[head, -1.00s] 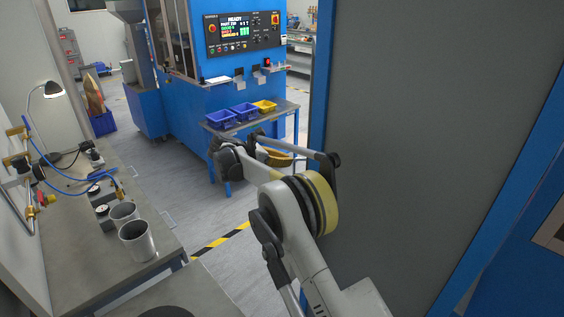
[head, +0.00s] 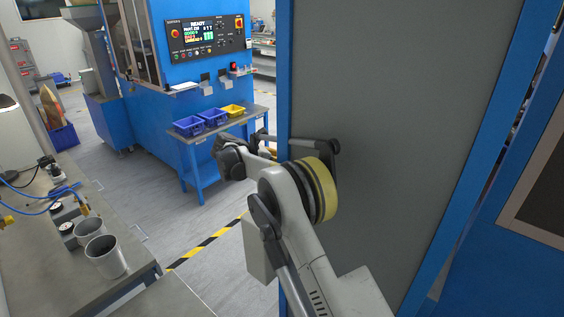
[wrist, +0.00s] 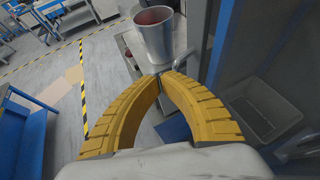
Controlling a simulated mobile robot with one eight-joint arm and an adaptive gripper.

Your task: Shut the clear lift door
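The blue sorter (head: 195,90) stands ahead in the head view with a lit READY panel (head: 207,35). Clear framed panels (head: 125,42) are on its upper left side; I take these as the clear lift door, but cannot tell whether it is raised or lowered. My gripper is mostly hidden behind my own arm in the head view. In the wrist view my gripper (wrist: 162,77) has its two yellow fingers curved together, tips meeting, with nothing between them. It is well apart from the sorter.
A tall grey panel with blue edges (head: 385,120) stands close on the right. A bench with metal cups (head: 105,257) is at left. A low blue table (head: 200,137) with bins (head: 212,117) fronts the sorter. Floor (head: 150,190) between is clear. A metal bucket (wrist: 155,35) shows beyond my fingers.

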